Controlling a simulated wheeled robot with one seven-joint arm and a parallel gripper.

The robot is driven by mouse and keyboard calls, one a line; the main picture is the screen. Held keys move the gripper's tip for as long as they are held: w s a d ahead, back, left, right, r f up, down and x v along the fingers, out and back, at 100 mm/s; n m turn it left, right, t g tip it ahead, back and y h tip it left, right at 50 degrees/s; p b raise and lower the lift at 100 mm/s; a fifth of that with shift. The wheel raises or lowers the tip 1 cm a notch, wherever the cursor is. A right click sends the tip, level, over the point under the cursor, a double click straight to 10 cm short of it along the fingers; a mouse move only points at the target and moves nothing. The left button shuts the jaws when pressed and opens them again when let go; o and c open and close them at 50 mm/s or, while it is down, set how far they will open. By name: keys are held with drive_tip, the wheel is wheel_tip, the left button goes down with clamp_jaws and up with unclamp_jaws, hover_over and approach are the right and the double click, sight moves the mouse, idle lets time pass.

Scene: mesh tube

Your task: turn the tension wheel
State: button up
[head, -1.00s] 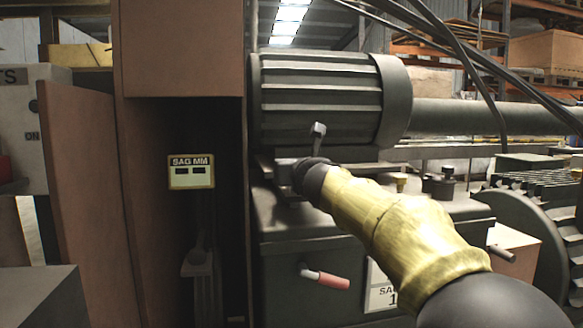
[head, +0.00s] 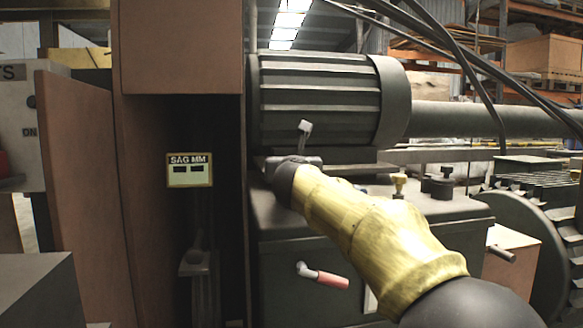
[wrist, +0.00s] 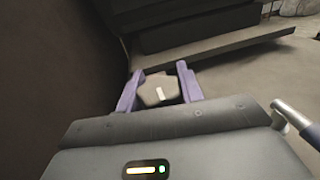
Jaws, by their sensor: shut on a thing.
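In the wrist view, my gripper (wrist: 160,80) has its two purple fingers on either side of a pale, many-sided knob with a small white mark, apparently the tension wheel (wrist: 150,98). The fingers are shut on it. In the head view, my yellow-sleeved arm reaches in from the lower right. Its dark wrist ends in front of the machine, below the ribbed drum. The fingers and the knob are hidden there. A "SAG MM" display (head: 189,171) hangs left of my wrist; its two dark windows show no readable figures.
The ribbed drum (head: 320,100) lies just above my wrist. A red-handled lever (head: 325,277) sticks out of the machine front below. A brass knob (head: 399,184) and a large toothed wheel (head: 530,235) are to the right. A brown panel (head: 85,190) bounds the left.

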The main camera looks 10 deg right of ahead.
drive_tip(key=shift+s+d+m+g+h, duration=0.15)
drive_tip(key=shift+m+g+h, duration=0.4)
drive_tip(key=shift+m+h, duration=0.7)
drive_tip(key=shift+w+d+m+g+h, duration=0.15)
drive_tip(key=shift+m+g+h, duration=0.5)
drive_tip(key=shift+h, duration=1)
drive_tip(key=shift+s, duration=0.1)
drive_tip(key=o, duration=1)
drive_tip(key=shift+p, duration=0.3)
wheel_tip(320, 180, up, 10)
drive_tip(key=p, duration=0.6)
drive_tip(key=shift+p, duration=0.4)
